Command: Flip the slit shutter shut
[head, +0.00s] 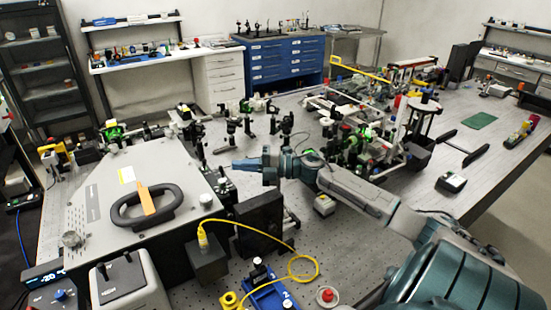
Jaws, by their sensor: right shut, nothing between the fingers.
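The grey spectrometer housing (95,222) sits at the left of the bench, with a black ring handle (122,211) and an orange strip on its lid. A small dark fitting (224,184) stands at the housing's right edge; it may be the slit shutter, but its position is too small to read. My right gripper (236,164) is shut and empty, pointing left just above and behind this fitting. I cannot tell whether they touch. My left gripper is not in view.
A black box (259,224) and a yellow cable (282,240) lie in front of the fitting. Posts and optics (286,122) crowd the bench behind my right gripper. A blue tray (268,292) is at the front. Clear perforated bench top (345,235) shows below my right arm.

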